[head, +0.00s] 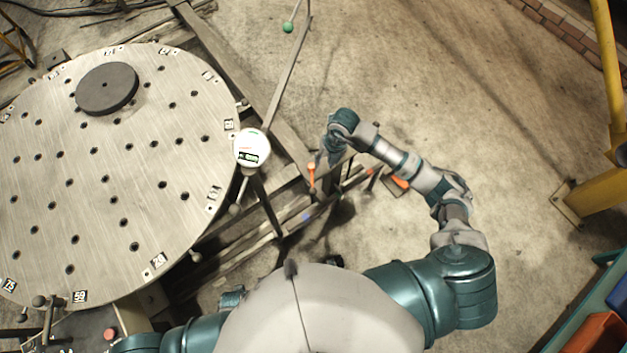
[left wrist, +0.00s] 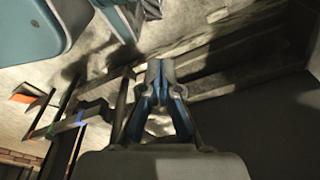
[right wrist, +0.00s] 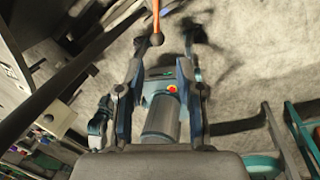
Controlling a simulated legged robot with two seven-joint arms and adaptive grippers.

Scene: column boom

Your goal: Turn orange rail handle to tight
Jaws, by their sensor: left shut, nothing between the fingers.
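The orange rail handle (head: 311,174) stands out from the dark rail frame right of the round table in the head view. In the right wrist view the orange handle (right wrist: 155,12) comes down from the top edge and ends in a brown ball. My right gripper (head: 320,158) is close beside the handle. In its wrist view the right gripper (right wrist: 161,62) has its fingers spread, with the ball just beyond and between the tips, and nothing is gripped. My left gripper (left wrist: 160,66) is shut and empty under the frame's dark bars; the head view does not show it.
A large round metal table (head: 120,235) with holes fills the left, bearing a dark disc (head: 107,88). A white round gauge (head: 252,148) stands at its edge. Rail bars (head: 285,80) run beside it. A yellow post (head: 605,90) stands at right. Floor between is open.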

